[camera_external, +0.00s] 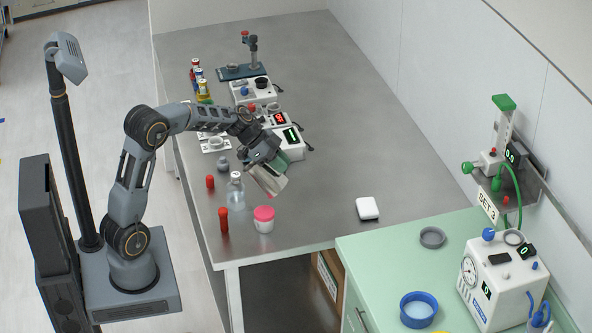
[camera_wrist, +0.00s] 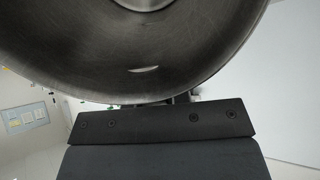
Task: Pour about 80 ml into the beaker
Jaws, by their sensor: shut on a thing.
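My gripper (camera_external: 258,156) is shut on a shiny metal vessel (camera_external: 269,181), held tilted above the front part of the steel bench. In the wrist view the round, dark metal surface of the vessel (camera_wrist: 130,60) fills the top, so its contents are hidden. A clear glass container (camera_external: 236,190) with a pale top stands upright on the bench, just left of and below the vessel. I cannot tell for sure whether it is the beaker. No stream of liquid can be made out.
A white jar with a pink lid (camera_external: 264,221) and red-capped tubes (camera_external: 224,220) stand close by. Devices with lit displays (camera_external: 288,141) are behind my gripper. A white box (camera_external: 367,208) lies to the right; the bench's middle (camera_external: 345,130) is clear.

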